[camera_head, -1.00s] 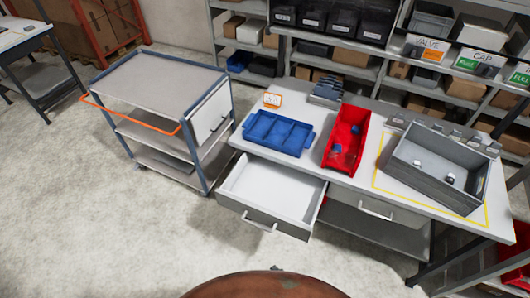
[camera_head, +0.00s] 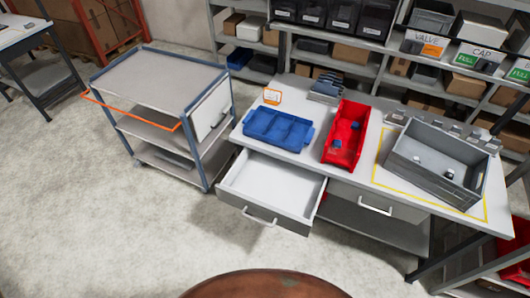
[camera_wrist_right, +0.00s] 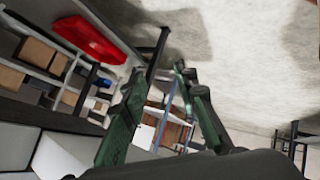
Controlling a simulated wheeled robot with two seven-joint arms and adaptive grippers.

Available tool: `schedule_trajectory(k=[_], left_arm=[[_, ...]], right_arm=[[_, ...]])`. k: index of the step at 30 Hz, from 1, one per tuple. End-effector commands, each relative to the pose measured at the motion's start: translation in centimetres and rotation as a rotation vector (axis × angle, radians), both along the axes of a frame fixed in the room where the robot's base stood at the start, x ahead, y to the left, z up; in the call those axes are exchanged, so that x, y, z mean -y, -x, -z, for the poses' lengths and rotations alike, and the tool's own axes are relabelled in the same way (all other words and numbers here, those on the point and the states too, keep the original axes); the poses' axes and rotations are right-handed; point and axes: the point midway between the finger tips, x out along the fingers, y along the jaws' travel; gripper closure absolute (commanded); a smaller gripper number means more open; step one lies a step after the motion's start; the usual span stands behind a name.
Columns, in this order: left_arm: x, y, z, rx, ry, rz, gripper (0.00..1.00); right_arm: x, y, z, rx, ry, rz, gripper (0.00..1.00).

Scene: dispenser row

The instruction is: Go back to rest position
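My right gripper (camera_wrist_right: 160,78) shows in the right wrist view as two dark green fingers held apart with nothing between them. It is open and empty, away from the table. Neither gripper shows in the head view, so my left gripper is out of sight. The workbench (camera_head: 405,192) stands in the head view with an open, empty drawer (camera_head: 272,190) at its front. On it are a blue divided tray (camera_head: 278,130), a red bin (camera_head: 345,133) with small blue-grey parts, and a grey crate (camera_head: 437,160) with a few small parts.
A grey cart (camera_head: 160,80) with an orange handle stands left of the bench. Shelves (camera_head: 400,72) with boxes and bins run behind the bench. The open drawer juts out over the floor. The concrete floor (camera_head: 90,220) at the front left is clear.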

Motion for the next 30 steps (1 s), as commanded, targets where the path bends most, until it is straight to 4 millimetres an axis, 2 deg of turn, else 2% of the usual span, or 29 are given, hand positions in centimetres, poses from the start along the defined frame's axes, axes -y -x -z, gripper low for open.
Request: schedule_trajectory(k=[1, 5, 6, 8, 9, 12, 15, 19, 22, 30], left_arm=[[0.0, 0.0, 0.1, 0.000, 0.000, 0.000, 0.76], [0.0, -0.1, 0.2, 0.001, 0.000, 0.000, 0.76], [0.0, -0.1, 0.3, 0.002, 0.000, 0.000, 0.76], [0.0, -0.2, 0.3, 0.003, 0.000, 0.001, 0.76], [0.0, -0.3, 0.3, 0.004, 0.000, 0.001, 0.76], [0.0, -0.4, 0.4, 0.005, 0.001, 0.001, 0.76], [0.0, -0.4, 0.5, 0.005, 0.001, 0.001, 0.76], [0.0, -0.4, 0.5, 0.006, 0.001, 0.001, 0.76], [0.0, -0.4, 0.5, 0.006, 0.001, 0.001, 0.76], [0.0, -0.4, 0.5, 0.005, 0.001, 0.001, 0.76]], right_arm=[[2.1, 1.2, 3.0, -0.076, -0.002, 0.077, 0.73], [7.0, 5.8, 9.7, -0.269, -0.015, 0.285, 0.73], [8.4, 7.6, 11.6, -0.332, -0.019, 0.353, 0.73], [10.0, 10.6, 14.2, -0.424, -0.030, 0.453, 0.73], [10.9, 12.8, 15.7, -0.484, -0.035, 0.518, 0.73], [12.3, 18.1, 18.6, -0.619, -0.051, 0.665, 0.73], [12.7, 22.4, 20.4, -0.722, -0.066, 0.778, 0.73], [12.6, 25.8, 21.4, -0.799, -0.076, 0.860, 0.73], [12.6, 26.7, 21.6, -0.820, -0.078, 0.883, 0.73], [12.6, 26.8, 21.6, -0.820, -0.078, 0.884, 0.73]])
